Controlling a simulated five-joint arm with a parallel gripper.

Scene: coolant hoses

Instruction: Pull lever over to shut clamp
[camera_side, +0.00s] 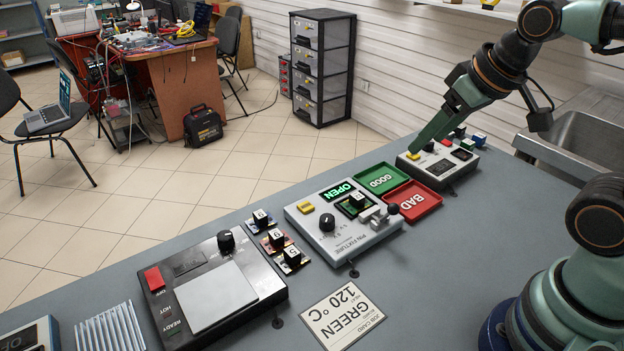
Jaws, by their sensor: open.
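The pin fixture (335,238) is a light grey box on the bench, with a lit green OPEN sign (338,191) and a black dial (327,222). A small green board with a dark chip (357,201) sits in its recess. The metal clamp lever (377,216) is at the fixture's right end, with a black ball knob (393,209). My gripper (477,137) is open, to the upper right of the lever and apart from it. One long green finger reaches down beside the yellow button of the grey box behind; I cannot tell if it touches.
The green GOOD tray (398,168) and red BAD tray (432,203) lie between the fixture and the grey box (466,172). Several chip boards (291,259), a black heater plate (166,319) and a job card (341,314) reading GREEN 120 °C are nearby.

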